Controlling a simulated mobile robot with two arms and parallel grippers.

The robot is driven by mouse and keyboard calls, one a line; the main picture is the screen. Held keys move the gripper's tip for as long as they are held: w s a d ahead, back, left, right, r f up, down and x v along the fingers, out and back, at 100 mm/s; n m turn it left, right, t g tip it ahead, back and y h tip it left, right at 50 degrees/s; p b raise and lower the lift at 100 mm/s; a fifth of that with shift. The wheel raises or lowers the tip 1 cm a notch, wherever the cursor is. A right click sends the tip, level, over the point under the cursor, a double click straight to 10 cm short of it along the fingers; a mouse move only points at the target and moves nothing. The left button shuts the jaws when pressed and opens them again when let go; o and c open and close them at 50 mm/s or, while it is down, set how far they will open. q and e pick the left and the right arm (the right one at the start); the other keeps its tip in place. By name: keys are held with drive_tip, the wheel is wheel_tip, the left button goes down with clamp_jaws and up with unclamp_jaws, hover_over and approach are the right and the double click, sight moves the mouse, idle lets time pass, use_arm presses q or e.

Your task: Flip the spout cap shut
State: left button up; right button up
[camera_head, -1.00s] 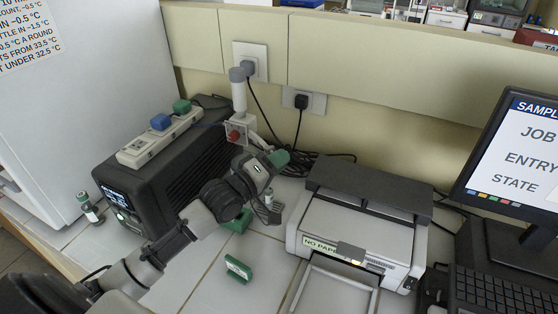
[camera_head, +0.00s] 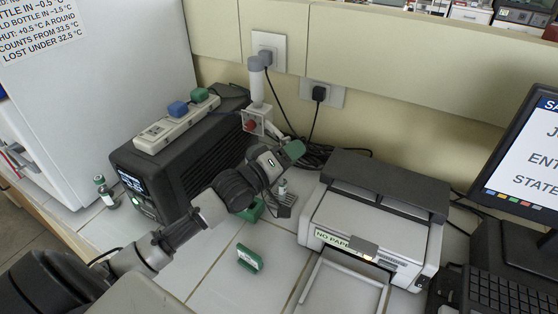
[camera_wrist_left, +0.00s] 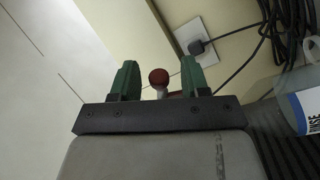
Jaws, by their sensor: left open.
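My left gripper (camera_head: 293,150) is raised over the counter between the black box unit and the printer. In the left wrist view its two green fingers (camera_wrist_left: 159,63) stand apart with nothing gripped. A red ball-shaped knob (camera_wrist_left: 158,77) shows beyond the gap between them; I cannot tell its distance. A translucent bottle (camera_wrist_left: 289,88) with a blue and white label is cut by the right edge of that view. I cannot make out a spout cap in either view. A small vial (camera_head: 282,186) stands just below the gripper, partly hidden. My right gripper is not in view.
The black box unit (camera_head: 190,150) with a power strip (camera_head: 165,128) stands left. A white post (camera_head: 257,82) with a red knob (camera_head: 250,126) stands behind the gripper, near dark cables. The printer (camera_head: 370,215) is right, and a small green block (camera_head: 249,258) lies in front.

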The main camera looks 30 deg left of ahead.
use_arm(q)
drive_tip(key=r+b+v, duration=0.1)
drive_tip(key=b+v, duration=0.1)
drive_tip(key=v, duration=0.8)
drive_tip(key=shift+s+f, duration=0.2)
drive_tip(key=shift+f, duration=0.25)
drive_tip(key=shift+a, duration=0.15)
